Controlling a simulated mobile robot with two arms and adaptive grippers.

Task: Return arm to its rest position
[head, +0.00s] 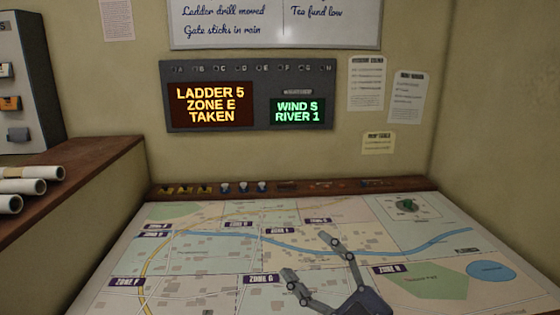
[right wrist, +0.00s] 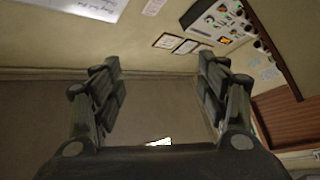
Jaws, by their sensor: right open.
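My right gripper (head: 308,257) is over the lower middle of the map table in the head view, its two fingers spread apart and nothing between them. In the right wrist view the same gripper (right wrist: 160,85) shows both fingers wide apart, with only wall behind the gap. My left gripper is not in the head view. The map table (head: 205,265) carries a printed map with zone labels and a blue river. Whether the right fingers touch the map cannot be told.
A wooden ledge (head: 300,186) with small pieces in a row runs along the map's back edge. A display panel (head: 255,92) hangs on the wall. Rolled papers (head: 30,187) lie on a shelf at left.

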